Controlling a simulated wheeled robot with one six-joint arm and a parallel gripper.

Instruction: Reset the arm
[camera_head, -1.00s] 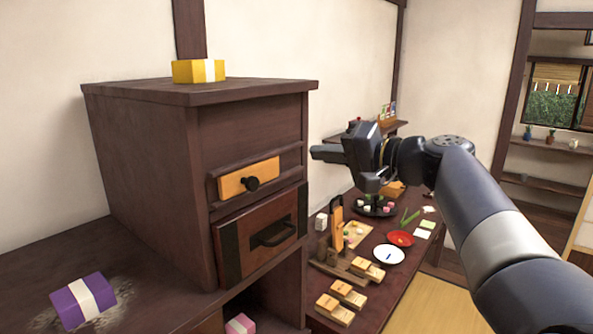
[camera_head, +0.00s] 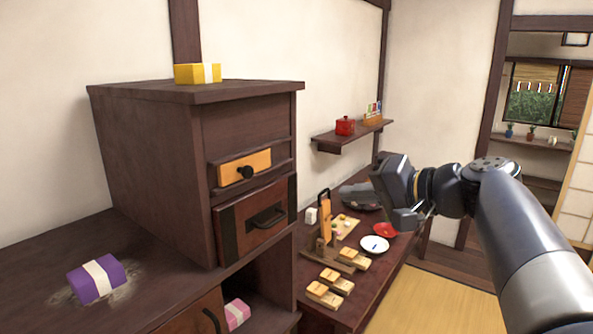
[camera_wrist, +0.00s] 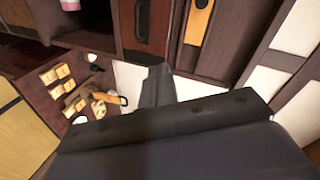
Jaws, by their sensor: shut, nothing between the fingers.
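My gripper (camera_head: 362,196) is at the right of the head view, held in the air in front of the low side table. Its fingers are together with nothing between them. In the wrist view the closed fingers (camera_wrist: 155,88) point toward the dark wooden cabinet. My gripper is apart from the cabinet and everything on the table. My arm comes in from the lower right of the head view and hides part of the table's far end.
The dark cabinet (camera_head: 150,160) stands left, with a yellow box (camera_head: 192,74) on top. A purple box (camera_head: 92,282) and pink box (camera_head: 237,313) are lower. The side table (camera_head: 372,290) holds wooden blocks, a white plate (camera_head: 375,244) and a red dish (camera_head: 386,230). A wall shelf (camera_head: 345,140) is behind.

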